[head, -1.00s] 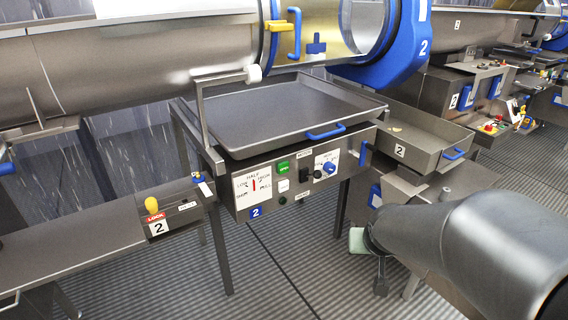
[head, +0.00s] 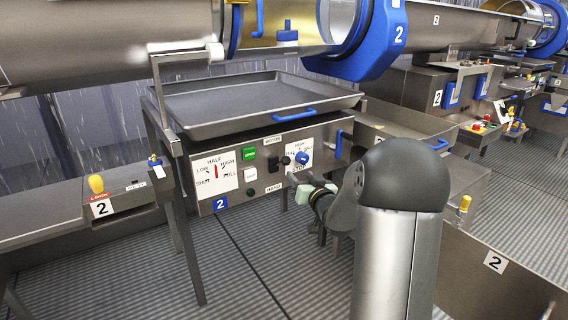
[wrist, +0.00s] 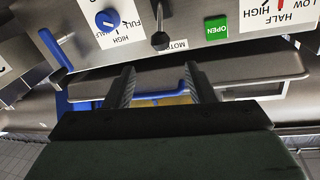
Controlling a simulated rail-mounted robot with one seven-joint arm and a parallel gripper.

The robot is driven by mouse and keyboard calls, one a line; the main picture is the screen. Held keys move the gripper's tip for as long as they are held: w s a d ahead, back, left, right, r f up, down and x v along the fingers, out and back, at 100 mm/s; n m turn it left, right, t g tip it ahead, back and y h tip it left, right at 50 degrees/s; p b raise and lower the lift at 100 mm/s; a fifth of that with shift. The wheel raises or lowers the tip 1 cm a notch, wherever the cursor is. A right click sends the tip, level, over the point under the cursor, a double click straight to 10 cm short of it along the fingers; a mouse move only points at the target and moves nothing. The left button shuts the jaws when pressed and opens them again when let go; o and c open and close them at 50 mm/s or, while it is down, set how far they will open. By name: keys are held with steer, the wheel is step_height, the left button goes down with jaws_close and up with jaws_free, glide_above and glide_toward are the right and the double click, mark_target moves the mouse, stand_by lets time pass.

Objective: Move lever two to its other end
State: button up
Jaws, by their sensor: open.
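The control panel marked 2 (head: 262,165) sits below the tray. No part carries a readable "lever two" label. A black-knobbed lever (wrist: 160,40) stands on the panel beside the MOTOR label in the wrist view, which sees the panel upside down. My gripper (wrist: 161,78) is open, with nothing between its fingers; the black lever shows beyond the fingertips, apart from them. In the head view my gripper (head: 296,180) is near the panel's lower right, partly hidden by my arm. A yellow knob (head: 96,184) stands on the LOCK box marked 2 at left.
A blue dial (head: 302,157) and a green OPEN button (head: 249,153) are on the panel. A tray with a blue handle (head: 292,114) lies above it. A yellow-topped post (head: 464,204) and a steel wall marked 2 (head: 470,255) stand at right.

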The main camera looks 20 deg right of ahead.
mark_target(288, 162)
steer(key=w, duration=1.2)
steer(key=shift+w+d+b, duration=0.1)
steer(key=shift+d+b, duration=0.05)
steer(key=shift+b, duration=0.2)
